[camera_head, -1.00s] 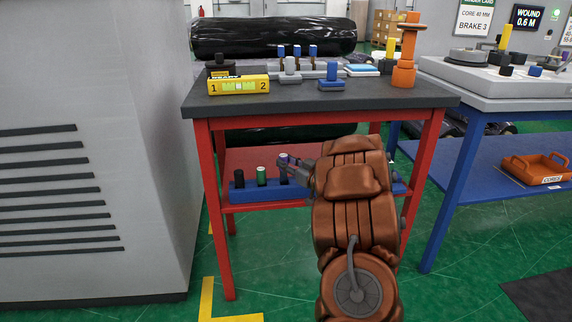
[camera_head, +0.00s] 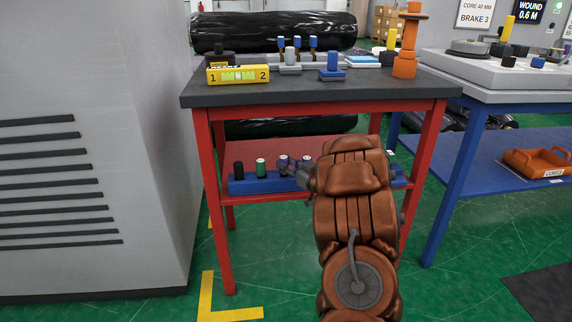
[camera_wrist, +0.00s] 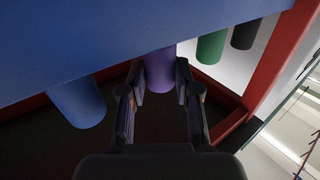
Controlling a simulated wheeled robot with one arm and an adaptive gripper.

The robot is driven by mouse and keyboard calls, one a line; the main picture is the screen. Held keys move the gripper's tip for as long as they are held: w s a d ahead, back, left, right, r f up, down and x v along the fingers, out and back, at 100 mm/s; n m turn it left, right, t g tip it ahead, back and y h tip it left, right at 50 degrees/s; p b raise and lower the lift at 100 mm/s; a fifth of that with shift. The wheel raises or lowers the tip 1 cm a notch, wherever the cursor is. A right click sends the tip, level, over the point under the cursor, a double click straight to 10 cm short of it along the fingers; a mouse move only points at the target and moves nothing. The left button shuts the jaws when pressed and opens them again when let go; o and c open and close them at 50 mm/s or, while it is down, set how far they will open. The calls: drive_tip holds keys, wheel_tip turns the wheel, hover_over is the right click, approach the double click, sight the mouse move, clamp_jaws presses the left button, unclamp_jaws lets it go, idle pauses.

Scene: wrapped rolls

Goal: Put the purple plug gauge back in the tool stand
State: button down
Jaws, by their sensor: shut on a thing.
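The purple plug gauge (camera_wrist: 159,70) is between the two fingers of my gripper (camera_wrist: 160,92) in the wrist view, and the fingers are shut on it. Its end meets the edge of the blue tool stand (camera_wrist: 110,35); I cannot tell whether it is fully seated. In the head view the stand (camera_head: 250,186) lies on the table's lower shelf. The gauge (camera_head: 283,162) shows upright there, with my gripper (camera_head: 294,166) at its right. A green gauge (camera_head: 261,168) and a black gauge (camera_head: 239,169) stand to its left. My arm hides the stand's middle.
A blue gauge (camera_wrist: 78,102) stands on the other side of the purple one in the wrist view. The red table frame (camera_head: 217,215) and the dark tabletop (camera_head: 300,97) bound the shelf. A grey cabinet (camera_head: 90,150) stands at left, and a blue-legged table (camera_head: 452,185) at right.

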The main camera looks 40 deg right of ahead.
idle(0.3)
drive_tip(key=c, duration=0.7)
unclamp_jaws()
drive_tip(key=shift+c, duration=0.2)
drive_tip(key=shift+s, duration=0.1)
drive_tip(key=s+p, duration=0.2)
drive_tip(key=s, duration=0.7)
drive_tip(key=shift+a, duration=0.3)
drive_tip(key=s, duration=1.2)
drive_tip(key=shift+a, duration=0.35)
